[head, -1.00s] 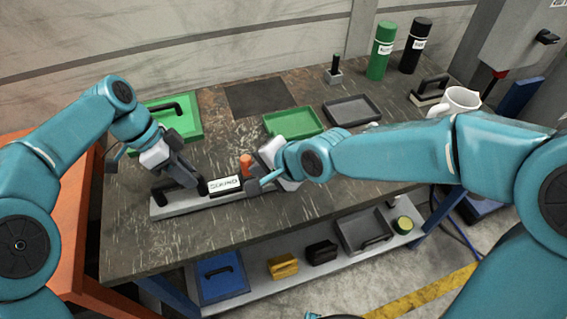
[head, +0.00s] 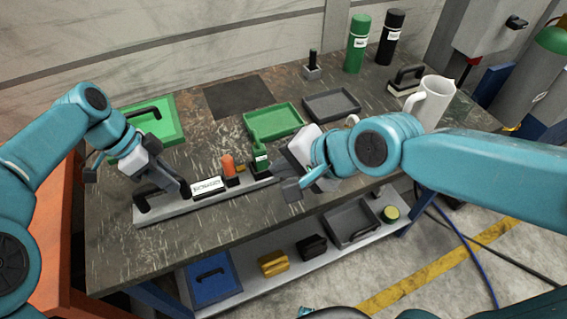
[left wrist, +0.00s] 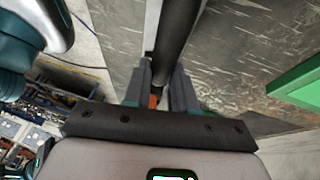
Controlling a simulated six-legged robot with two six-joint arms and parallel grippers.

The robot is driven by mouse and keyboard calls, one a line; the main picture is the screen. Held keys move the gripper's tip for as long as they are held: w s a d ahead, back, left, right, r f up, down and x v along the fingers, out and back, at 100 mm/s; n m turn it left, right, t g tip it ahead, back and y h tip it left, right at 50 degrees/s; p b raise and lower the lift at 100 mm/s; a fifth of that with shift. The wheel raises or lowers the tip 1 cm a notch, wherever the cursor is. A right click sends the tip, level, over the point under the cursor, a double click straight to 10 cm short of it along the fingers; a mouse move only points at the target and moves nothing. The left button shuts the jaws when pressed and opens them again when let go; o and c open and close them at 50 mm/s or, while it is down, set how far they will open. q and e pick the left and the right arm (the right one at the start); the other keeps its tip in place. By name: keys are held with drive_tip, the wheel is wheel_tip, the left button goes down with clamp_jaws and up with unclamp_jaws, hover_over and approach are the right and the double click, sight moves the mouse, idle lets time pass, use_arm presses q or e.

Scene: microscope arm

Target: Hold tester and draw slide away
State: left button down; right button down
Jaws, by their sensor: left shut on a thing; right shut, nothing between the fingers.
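The tester is a long light-grey bar (head: 205,204) on the table's front part, with a black handle at its left end, a white label plate (head: 208,187), an orange knob (head: 228,165) and a green upright part (head: 260,153) towards its right end. My left gripper (head: 181,188) is shut on the black handle (head: 152,196). In the left wrist view the dark round handle bar (left wrist: 176,40) runs between the fingers (left wrist: 162,85). My right gripper (head: 296,190) is shut and empty beside the bar's right end, which it partly hides. I cannot tell which part is the slide.
A green tray (head: 272,120) and a dark grey tray (head: 332,105) lie behind the tester. A green case (head: 150,122) is at the back left. A white jug (head: 428,103) stands at the right. Bins and blocks lie on the lower shelf (head: 245,275).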

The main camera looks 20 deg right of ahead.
use_arm(q)
drive_tip(key=shift+r, duration=0.1)
drive_tip(key=c, duration=0.8)
unclamp_jaws()
drive_tip(key=shift+c, duration=0.2)
drive_tip(key=v, duration=1.2)
